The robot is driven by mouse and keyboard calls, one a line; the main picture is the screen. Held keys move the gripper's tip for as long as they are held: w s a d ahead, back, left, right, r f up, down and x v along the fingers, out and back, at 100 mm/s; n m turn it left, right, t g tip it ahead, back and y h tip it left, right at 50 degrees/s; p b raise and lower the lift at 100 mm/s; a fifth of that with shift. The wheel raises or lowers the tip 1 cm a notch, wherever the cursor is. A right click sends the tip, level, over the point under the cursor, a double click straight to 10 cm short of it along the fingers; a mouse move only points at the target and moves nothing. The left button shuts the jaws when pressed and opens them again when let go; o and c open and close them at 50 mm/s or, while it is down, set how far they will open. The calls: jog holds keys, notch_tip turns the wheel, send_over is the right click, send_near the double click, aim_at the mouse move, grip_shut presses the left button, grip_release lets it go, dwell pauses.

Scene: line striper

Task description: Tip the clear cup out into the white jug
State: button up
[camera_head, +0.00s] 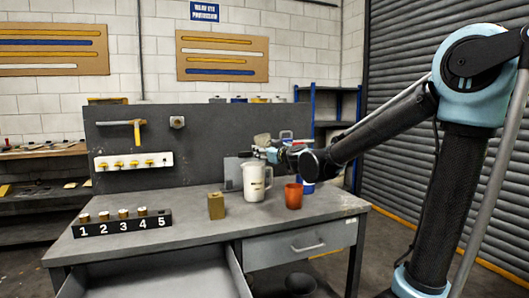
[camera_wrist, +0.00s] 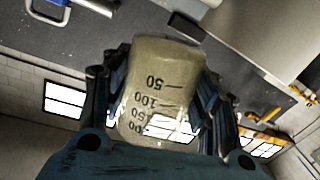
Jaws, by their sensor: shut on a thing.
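The clear cup (camera_wrist: 160,85) fills the middle of the wrist view, with dark volume marks on its wall. My gripper (camera_wrist: 163,100) is shut on it, with a finger along each side. In the head view the cup (camera_head: 262,140) is a small pale shape by my gripper (camera_head: 270,153), above the rear of the bench and near the top of the white jug. It looks tilted; I cannot tell what is inside it. The white jug (camera_head: 254,182) stands upright on the bench, just below my gripper, with dark print on its front. Its inside is hidden.
An orange cup (camera_head: 293,196) stands right of the jug, with a blue item (camera_head: 308,188) behind it. A brass block (camera_head: 216,206) stands to the left. A numbered rack (camera_head: 122,222) sits at front left. The drawer (camera_head: 160,284) below is pulled open.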

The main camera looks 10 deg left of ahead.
aim_at(264, 141)
jog(key=shift+r+m, duration=1.4)
jog(key=shift+r, duration=0.1)
